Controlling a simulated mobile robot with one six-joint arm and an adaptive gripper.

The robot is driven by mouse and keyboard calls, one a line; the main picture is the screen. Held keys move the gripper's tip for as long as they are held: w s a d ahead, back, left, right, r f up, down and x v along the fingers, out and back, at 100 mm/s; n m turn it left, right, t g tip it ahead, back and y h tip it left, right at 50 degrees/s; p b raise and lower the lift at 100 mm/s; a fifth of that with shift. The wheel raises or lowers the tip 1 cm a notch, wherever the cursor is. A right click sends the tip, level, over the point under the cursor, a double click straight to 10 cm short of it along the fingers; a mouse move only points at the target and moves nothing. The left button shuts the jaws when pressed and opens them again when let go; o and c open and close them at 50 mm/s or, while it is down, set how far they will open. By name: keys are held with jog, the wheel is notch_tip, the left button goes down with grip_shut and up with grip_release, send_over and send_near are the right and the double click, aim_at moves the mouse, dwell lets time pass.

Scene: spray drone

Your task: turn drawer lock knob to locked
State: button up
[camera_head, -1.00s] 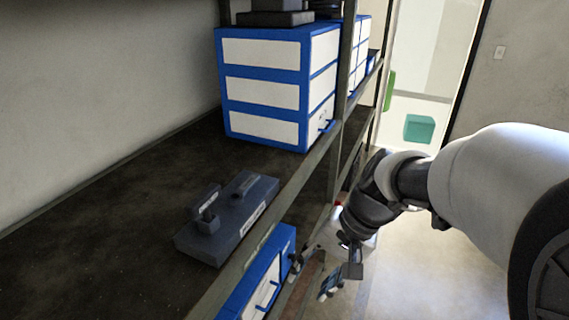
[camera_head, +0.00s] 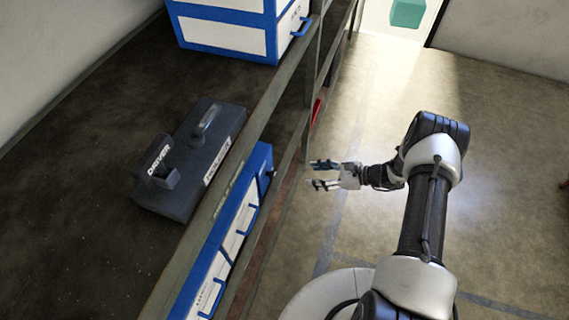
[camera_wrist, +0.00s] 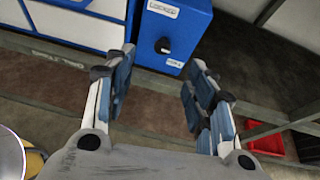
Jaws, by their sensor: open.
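The blue and white drawer cabinet (camera_head: 262,153) stands on the lower shelf in the head view. The wrist view shows its blue front panel (camera_wrist: 192,28) with a small dark lock knob (camera_wrist: 162,45). A white label that seems to read LOCKED (camera_wrist: 163,9) is above the knob, and another label (camera_wrist: 174,63) is below it. Which way the knob points is hard to tell. My gripper (camera_head: 314,174) is open and empty, its fingers toward the cabinet. In the wrist view the knob shows between the fingertips (camera_wrist: 162,60), beyond them and apart.
The shelf's metal front edge (camera_head: 220,190) runs above the cabinet. A dark driver holder (camera_head: 200,150) and another blue and white cabinet (camera_head: 228,37) stand on the upper shelf. A red bin (camera_wrist: 265,142) is at the lower right of the wrist view. The floor (camera_head: 500,180) is clear.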

notch_tip(320, 180, down, 2)
jog(key=m, duration=0.1)
jog(key=b, duration=0.2)
send_near(274, 175)
jog(key=shift+t, duration=0.4)
jog(key=x, duration=0.9)
jog(key=shift+s+a+r, duration=0.1)
jog(key=shift+s, duration=0.2)
jog(key=shift+c, duration=0.2)
jog(key=c, duration=1)
